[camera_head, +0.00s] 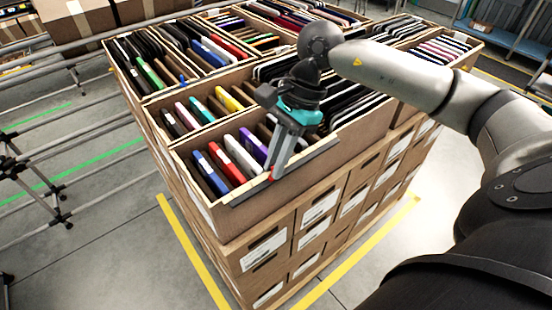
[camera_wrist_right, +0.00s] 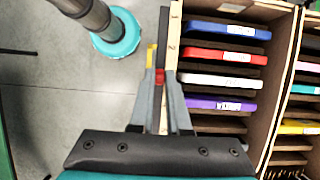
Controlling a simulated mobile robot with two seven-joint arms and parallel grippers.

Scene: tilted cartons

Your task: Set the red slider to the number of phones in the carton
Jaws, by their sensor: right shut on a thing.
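The red slider (camera_wrist_right: 160,76) is a small red block on a thin rail (camera_head: 305,162) along the top front edge of the nearest carton (camera_head: 240,202). My right gripper (camera_head: 272,172) points down at this edge and is shut on the slider; its fingers stand on either side of it in the wrist view (camera_wrist_right: 160,85). In the carton, blue (camera_wrist_right: 229,30), red (camera_wrist_right: 225,55), white (camera_wrist_right: 221,81) and purple (camera_wrist_right: 222,104) phones stand in slots between dark dividers. The gripper hides part of the carton in the head view. My left gripper is not in view.
More open cartons with phones (camera_head: 180,55) fill the top of the stack behind. Labelled closed-front cartons (camera_head: 320,205) lie below. Metal rails (camera_head: 65,150) run at the left. Yellow floor tape (camera_head: 195,255) borders the stack, and the floor in front is clear.

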